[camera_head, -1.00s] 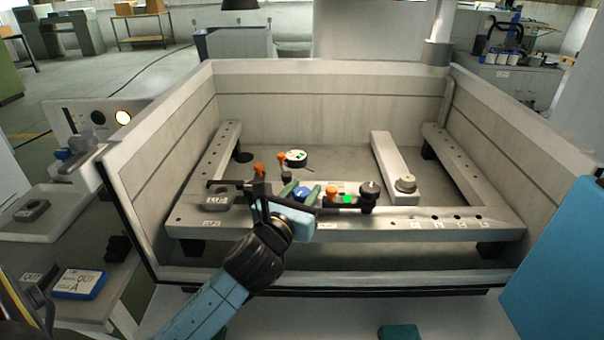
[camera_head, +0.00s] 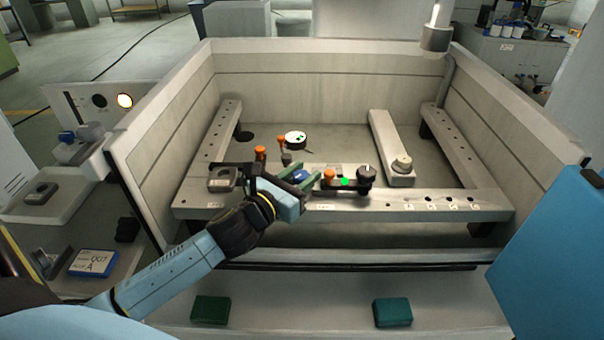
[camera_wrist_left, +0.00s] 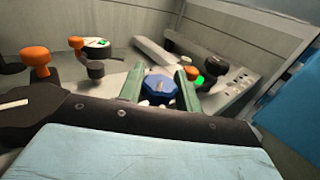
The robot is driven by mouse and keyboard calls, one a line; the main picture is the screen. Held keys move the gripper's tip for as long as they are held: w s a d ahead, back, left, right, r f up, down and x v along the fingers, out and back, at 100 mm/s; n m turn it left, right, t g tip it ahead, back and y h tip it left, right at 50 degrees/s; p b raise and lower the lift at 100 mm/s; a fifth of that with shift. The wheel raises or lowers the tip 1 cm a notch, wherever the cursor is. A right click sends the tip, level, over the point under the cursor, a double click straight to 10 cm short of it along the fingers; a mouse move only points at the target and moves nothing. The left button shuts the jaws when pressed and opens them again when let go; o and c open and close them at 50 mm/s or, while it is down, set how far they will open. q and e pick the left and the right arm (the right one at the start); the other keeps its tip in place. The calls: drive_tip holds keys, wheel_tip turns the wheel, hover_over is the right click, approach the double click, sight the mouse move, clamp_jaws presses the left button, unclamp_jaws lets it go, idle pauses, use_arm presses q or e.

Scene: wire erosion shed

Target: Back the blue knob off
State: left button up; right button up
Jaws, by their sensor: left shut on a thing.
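The blue knob (camera_head: 301,176) sits on the front beam of the tank, between the green fingers of my left gripper (camera_head: 297,178). In the left wrist view the blue knob (camera_wrist_left: 160,86) shows as a faceted blue head, with a green finger on each side of it. My left gripper (camera_wrist_left: 160,88) is shut on it. The knob's lower part and what it sits on are mostly hidden. My right gripper is not in view.
A grey block (camera_head: 222,178) lies to the left. The tank's front wall (camera_head: 330,254) runs before the beam. A round dial (camera_head: 296,138) lies behind.

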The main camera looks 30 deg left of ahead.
use_arm(q)
drive_tip(key=o, duration=0.7)
drive_tip(key=s+a, duration=0.1)
drive_tip(key=s, duration=1.2)
drive_tip(key=shift+s+a+b, duration=0.2)
drive_tip(key=shift+a+b, duration=0.05)
drive_tip(key=shift+b, duration=0.05)
